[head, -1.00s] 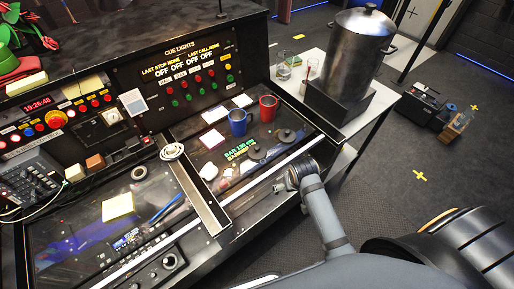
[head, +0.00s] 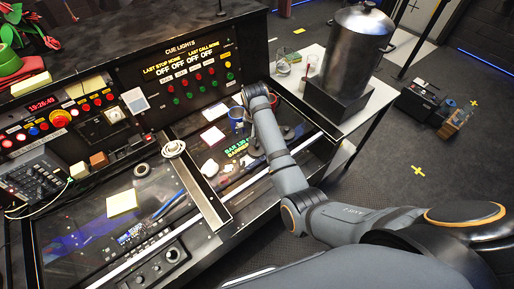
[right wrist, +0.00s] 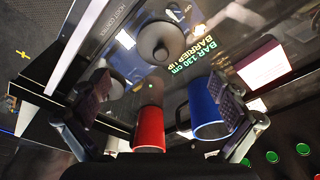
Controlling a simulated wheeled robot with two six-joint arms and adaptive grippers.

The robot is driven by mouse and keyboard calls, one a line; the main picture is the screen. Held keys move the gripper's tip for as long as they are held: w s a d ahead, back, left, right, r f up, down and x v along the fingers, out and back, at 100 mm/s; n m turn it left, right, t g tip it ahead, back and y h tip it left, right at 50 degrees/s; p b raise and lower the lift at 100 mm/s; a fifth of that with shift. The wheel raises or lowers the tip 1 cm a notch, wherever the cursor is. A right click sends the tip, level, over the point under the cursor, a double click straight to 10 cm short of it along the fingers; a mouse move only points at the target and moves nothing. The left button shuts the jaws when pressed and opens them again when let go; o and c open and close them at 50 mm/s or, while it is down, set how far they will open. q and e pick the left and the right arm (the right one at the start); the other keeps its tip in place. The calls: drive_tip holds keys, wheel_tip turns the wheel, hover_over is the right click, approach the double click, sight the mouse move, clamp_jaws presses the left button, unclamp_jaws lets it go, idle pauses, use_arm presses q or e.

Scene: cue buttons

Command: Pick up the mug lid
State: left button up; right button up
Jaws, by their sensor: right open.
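The left gripper is not in view.
The cue-light panel (head: 186,75) with red and green buttons rises behind the mugs. A metal urn (head: 355,50) and glasses stand on the white side table (head: 388,97) at right. A raised dark divider (head: 203,193) splits the console top.

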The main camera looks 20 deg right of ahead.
sight(257, 147)
drive_tip(key=shift+w+f, duration=0.25)
drive_tip(key=shift+f, duration=0.75)
drive_tip(key=shift+f+p, duration=0.25)
drive_tip(key=shift+p, duration=0.1)
drive_tip(key=f, duration=0.2)
drive_tip(key=f+p, duration=0.1)
drive_tip(key=f, duration=0.1)
drive_tip(key=shift+w+d, duration=0.2)
drive_tip(key=shift+w+f, duration=0.1)
drive_tip(key=shift+f, duration=0.2)
drive_tip(key=c, duration=1.1)
drive_tip(key=shift+c, duration=0.2)
drive_tip(key=shift+s, duration=0.25)
drive_tip(key=shift+c, duration=0.9)
